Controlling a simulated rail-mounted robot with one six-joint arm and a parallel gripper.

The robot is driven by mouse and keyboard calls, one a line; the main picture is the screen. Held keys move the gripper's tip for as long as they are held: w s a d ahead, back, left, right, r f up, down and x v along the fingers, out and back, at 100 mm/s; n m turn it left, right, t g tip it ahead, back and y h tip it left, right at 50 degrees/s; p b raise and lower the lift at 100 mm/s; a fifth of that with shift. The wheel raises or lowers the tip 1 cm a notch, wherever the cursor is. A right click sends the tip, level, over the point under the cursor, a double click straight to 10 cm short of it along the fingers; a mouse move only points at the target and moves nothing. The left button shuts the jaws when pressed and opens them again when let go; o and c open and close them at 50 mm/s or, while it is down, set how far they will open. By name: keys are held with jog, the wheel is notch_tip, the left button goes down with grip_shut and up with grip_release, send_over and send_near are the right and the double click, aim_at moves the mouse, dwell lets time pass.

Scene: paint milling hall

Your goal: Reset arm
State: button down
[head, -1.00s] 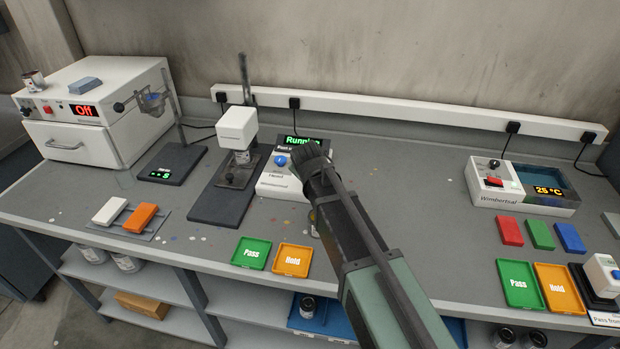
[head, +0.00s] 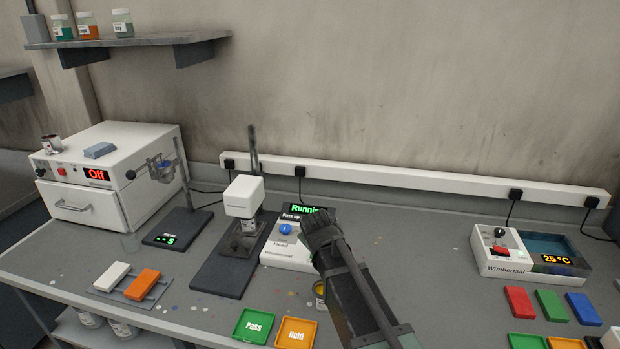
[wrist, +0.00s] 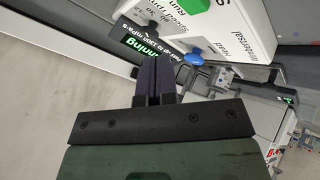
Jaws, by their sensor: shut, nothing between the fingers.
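My gripper (head: 318,222) is at the right edge of the white control box (head: 292,252) in the head view, its fingers together and nothing held. In the wrist view the dark fingers (wrist: 157,78) are closed side by side, close to the box with its blue knob (wrist: 189,59). The box's green display (head: 307,209) reads "Running" in part; my gripper covers some of the box. The stirrer with a white head (head: 244,196) stands just left of the box, over a dark base (head: 222,268). I cannot tell whether my fingers touch the box.
A yellow-topped can (head: 320,292) stands beside my arm. Green Pass (head: 253,325) and orange Hold (head: 296,332) trays lie at the front edge. An oven (head: 108,180) reading "Off" is at left, a water bath (head: 528,256) at right. Clear bench lies between my arm and the bath.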

jog(key=s+d+f+m+g, duration=0.1)
jog(key=s+d+m+g, duration=0.1)
jog(key=s, duration=0.6)
jog(key=s+d+f+m+g, duration=0.2)
jog(key=s+d+m+g, duration=0.1)
jog(key=s+d, duration=0.4)
jog(key=s+d+f+m+g, duration=0.1)
jog(key=s+d+m+g, duration=0.2)
jog(key=s, duration=0.7)
jog(key=shift+s+d+f+g, duration=0.15)
jog(key=shift+s+d, duration=0.05)
jog(key=shift+d, duration=0.35)
jog(key=shift+s+d+f+g, duration=0.15)
jog(key=shift+s+d, duration=0.05)
jog(key=shift+d, duration=0.35)
